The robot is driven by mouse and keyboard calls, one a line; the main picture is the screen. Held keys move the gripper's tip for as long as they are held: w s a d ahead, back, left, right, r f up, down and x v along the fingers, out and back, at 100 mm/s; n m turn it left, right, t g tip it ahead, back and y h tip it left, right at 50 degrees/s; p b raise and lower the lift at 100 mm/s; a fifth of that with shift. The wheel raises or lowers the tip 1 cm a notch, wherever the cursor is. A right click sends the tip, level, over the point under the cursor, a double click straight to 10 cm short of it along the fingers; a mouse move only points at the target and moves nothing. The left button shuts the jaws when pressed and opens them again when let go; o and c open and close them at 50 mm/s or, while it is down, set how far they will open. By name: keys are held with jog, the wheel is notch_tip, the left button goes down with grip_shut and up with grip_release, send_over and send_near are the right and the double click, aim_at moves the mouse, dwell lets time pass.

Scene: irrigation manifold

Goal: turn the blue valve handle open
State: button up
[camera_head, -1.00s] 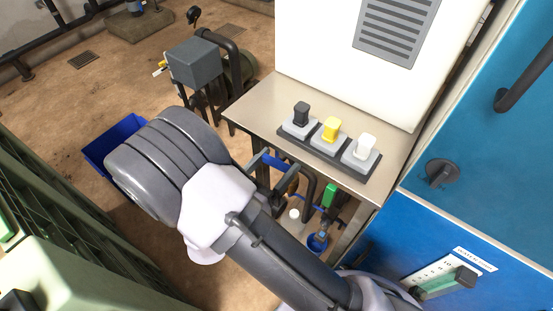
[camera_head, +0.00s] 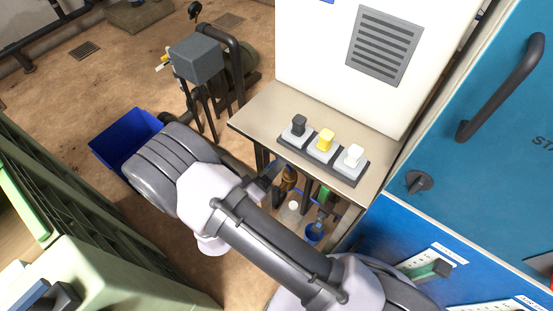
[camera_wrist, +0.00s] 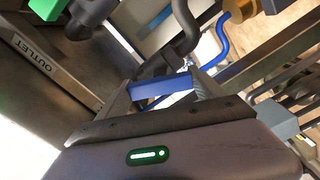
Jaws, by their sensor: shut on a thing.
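In the wrist view the blue valve handle (camera_wrist: 160,88) shows as a flat blue bar between my gripper's fingertips (camera_wrist: 163,92). My gripper is shut on it. In the head view my gripper (camera_head: 268,178) is low beside the steel table, partly behind my own arm, and I cannot make out the blue handle there.
A green handle (camera_head: 325,194) is close by under the steel table (camera_head: 262,112); it also shows in the wrist view (camera_wrist: 48,8), near an OUTLET label (camera_wrist: 35,57). Dark and blue pipes crowd the fingers. Black, yellow and white switches (camera_head: 323,147) sit on the table. A blue bin (camera_head: 125,140) stands left.

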jog(key=n+p, duration=0.2)
jog(key=n, duration=0.2)
jog(key=shift+n, duration=0.7)
jog(key=o, duration=1.4)
jog(key=shift+c, duration=0.2)
jog(key=p+v, duration=0.1)
jog(key=v, duration=1.1)
